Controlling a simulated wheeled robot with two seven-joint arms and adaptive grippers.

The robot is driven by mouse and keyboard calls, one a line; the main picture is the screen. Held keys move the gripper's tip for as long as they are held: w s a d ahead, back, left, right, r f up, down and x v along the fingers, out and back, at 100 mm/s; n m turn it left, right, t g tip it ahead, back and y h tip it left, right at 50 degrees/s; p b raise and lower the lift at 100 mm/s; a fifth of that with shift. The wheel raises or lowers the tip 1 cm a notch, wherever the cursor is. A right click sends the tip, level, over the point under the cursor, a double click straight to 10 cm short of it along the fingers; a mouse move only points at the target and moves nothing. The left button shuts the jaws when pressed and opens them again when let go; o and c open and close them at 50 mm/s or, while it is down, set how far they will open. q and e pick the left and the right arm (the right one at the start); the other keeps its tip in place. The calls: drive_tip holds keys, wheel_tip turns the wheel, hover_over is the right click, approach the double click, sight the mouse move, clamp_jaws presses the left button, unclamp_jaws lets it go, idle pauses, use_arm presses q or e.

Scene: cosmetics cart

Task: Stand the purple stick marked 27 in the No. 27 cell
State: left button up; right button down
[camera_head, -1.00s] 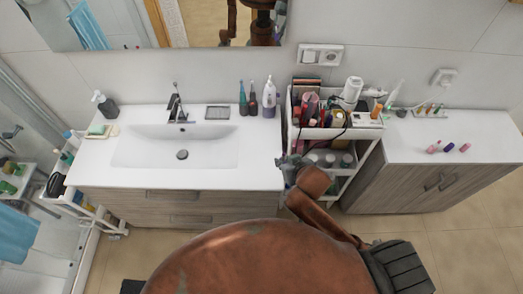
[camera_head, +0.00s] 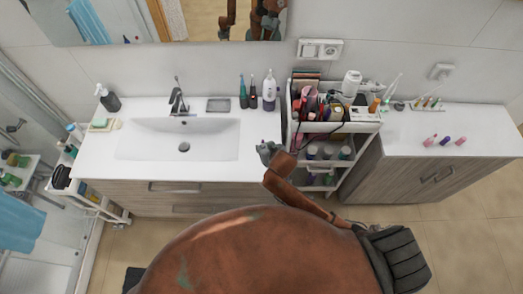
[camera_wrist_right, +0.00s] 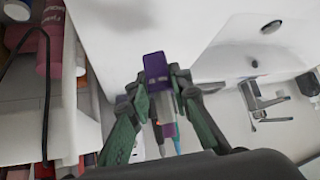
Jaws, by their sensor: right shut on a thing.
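My right gripper (camera_head: 268,150) is above the front right edge of the sink counter, left of the cart. In the right wrist view the green fingers (camera_wrist_right: 163,100) are shut on a purple stick (camera_wrist_right: 155,68) with a clear lower part; its marking is too small to read. Two pink sticks (camera_head: 430,141) (camera_head: 461,141) and another purple stick (camera_head: 446,140) lie on the right cabinet top. A small rack (camera_head: 428,104) with several upright sticks stands at the back of that top; its cell numbers cannot be read. My left gripper is out of view.
A white cart (camera_head: 340,125) filled with bottles, a cable and a hair dryer stands between the sink counter (camera_head: 260,165) and the right cabinet (camera_head: 455,122). Several bottles (camera_head: 268,92) stand at the sink's back right. The right cabinet's front top is mostly clear.

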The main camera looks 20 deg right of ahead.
drive_tip(key=shift+w+a+f, duration=0.2)
drive_tip(key=shift+w+f, duration=0.2)
drive_tip(key=shift+f, duration=0.1)
drive_tip(key=shift+f+p, duration=0.3)
drive_tip(key=shift+f, duration=1.3)
drive_tip(key=shift+f, duration=0.1)
drive_tip(key=c, duration=1.8)
unclamp_jaws()
drive_tip(key=shift+o, duration=0.2)
